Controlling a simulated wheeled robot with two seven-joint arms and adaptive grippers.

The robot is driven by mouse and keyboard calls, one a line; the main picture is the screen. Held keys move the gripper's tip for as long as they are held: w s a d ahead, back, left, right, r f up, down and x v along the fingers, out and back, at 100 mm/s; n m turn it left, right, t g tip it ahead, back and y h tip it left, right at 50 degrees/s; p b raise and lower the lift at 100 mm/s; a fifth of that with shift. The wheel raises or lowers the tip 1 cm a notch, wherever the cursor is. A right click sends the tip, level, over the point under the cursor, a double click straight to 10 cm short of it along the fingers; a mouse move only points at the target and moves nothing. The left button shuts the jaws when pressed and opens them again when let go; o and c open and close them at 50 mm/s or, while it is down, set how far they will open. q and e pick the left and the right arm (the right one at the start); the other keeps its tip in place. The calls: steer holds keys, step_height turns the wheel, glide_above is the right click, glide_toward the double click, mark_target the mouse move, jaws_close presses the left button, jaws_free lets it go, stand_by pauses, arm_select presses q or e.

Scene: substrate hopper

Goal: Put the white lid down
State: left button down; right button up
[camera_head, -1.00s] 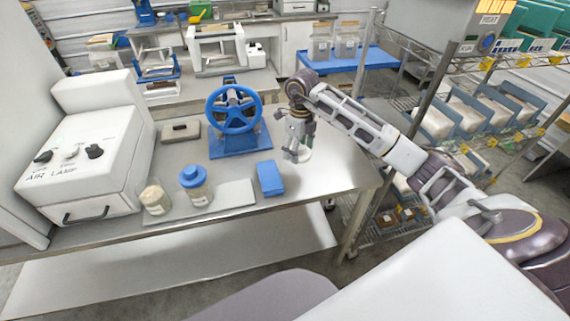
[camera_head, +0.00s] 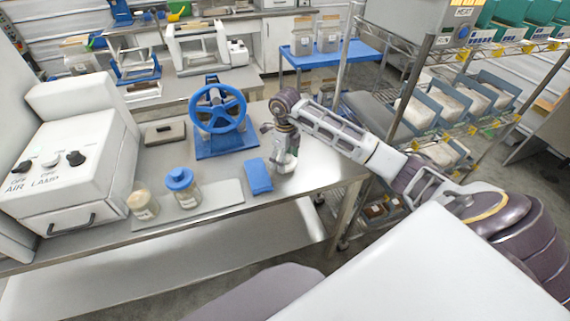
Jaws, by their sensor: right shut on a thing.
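My right gripper (camera_head: 285,158) points down over the right part of the steel table (camera_head: 300,185), right of the blue block (camera_head: 257,175). It is shut on the white lid (camera_head: 288,168), which is small and partly hidden by the fingers. The lid is at or just above the table top; I cannot tell if it touches. An open jar with beige contents (camera_head: 143,206) stands at the table's front left. My left gripper is not in view.
A jar with a blue lid (camera_head: 183,190) stands beside the open jar, near a flat grey plate (camera_head: 222,194). Bare steel lies around the lid.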

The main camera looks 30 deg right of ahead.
steer(key=shift+f, duration=1.4)
steer(key=shift+f, duration=0.15)
steer(key=o, duration=0.8)
steer(key=shift+c, duration=0.2)
steer(key=shift+r+b, duration=0.5)
steer(key=shift+r, duration=5.65)
